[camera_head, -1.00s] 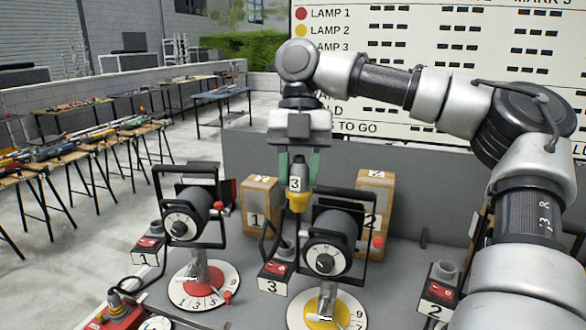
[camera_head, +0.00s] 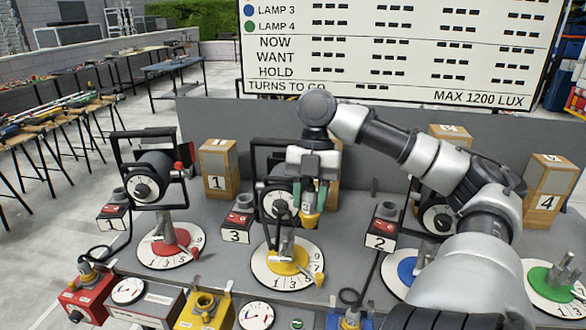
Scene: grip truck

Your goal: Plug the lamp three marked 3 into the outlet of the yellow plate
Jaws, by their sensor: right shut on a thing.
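My right gripper (camera_head: 307,193) points down and is shut on the grey plug marked 3 (camera_head: 307,206), whose yellow end (camera_head: 310,220) hangs below the fingers. It is in front of the lamp on the yellow plate (camera_head: 288,262), partly hiding that lamp (camera_head: 274,203). The plug is above the plate, apart from it. A yellow box (camera_head: 205,311) with a socket-like top stands at the front edge, lower left of the gripper. A block marked 3 (camera_head: 237,227) with a red top stands left of the yellow plate. My left gripper is not in view.
A lamp on a red plate (camera_head: 168,247) stands to the left. Blue (camera_head: 403,270) and green (camera_head: 552,284) plates are to the right, the blue one partly behind my right arm. A red box (camera_head: 88,300) with a plug in it is at front left. Numbered wooden blocks stand behind.

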